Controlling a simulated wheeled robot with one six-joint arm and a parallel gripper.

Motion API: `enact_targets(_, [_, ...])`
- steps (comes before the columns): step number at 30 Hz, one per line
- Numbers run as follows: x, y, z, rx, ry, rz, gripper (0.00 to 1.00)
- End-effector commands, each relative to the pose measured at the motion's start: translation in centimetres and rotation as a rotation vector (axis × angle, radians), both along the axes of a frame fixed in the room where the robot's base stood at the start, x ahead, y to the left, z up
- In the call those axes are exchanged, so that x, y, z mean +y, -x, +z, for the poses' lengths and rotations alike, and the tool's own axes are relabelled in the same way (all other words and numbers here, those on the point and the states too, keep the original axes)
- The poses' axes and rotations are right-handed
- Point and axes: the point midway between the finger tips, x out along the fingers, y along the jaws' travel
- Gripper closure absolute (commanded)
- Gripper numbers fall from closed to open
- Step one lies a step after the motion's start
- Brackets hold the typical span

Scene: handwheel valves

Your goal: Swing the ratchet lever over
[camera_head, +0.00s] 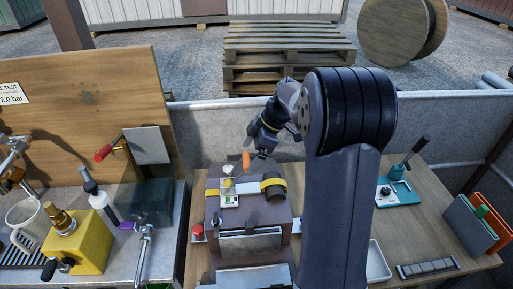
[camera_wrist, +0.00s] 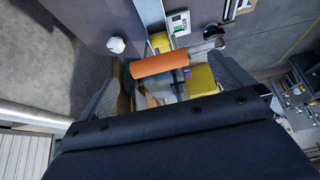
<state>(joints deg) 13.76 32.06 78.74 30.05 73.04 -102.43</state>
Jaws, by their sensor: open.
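The ratchet lever has an orange handle (camera_head: 246,161) that stands up from a small yellow-and-metal mechanism (camera_head: 229,180) on top of a brown box. My gripper (camera_head: 262,152) is just right of the handle in the head view, pointing down, its fingers small and partly hidden there. In the wrist view the orange handle (camera_wrist: 160,65) lies crosswise in front of the open jaws (camera_wrist: 168,78), its length running from one finger towards the other. A metal shank leads right from it. I cannot tell whether a finger touches the handle.
The brown box (camera_head: 282,228) carries yellow straps and a dark cylinder (camera_head: 275,193) right of the lever. A teal device with a lever (camera_head: 399,173) stands right. A white tray (camera_head: 377,262) is nearer.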

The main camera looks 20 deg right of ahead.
Motion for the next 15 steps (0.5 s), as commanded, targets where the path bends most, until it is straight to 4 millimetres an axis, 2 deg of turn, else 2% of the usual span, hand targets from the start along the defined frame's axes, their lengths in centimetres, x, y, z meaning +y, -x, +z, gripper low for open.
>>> enact_targets(1, [0.4, 0.0, -0.8, 0.003, -0.001, 0.001, 0.0])
enact_targets(5, [1.1, -0.2, -2.2, 0.002, 0.0, 0.001, 0.0])
enact_targets(7, [0.9, -0.2, -1.7, -0.001, 0.0, 0.0, 0.0])
enact_targets(15, [1.0, -0.2, -2.0, -0.001, 0.0, 0.0, 0.0])
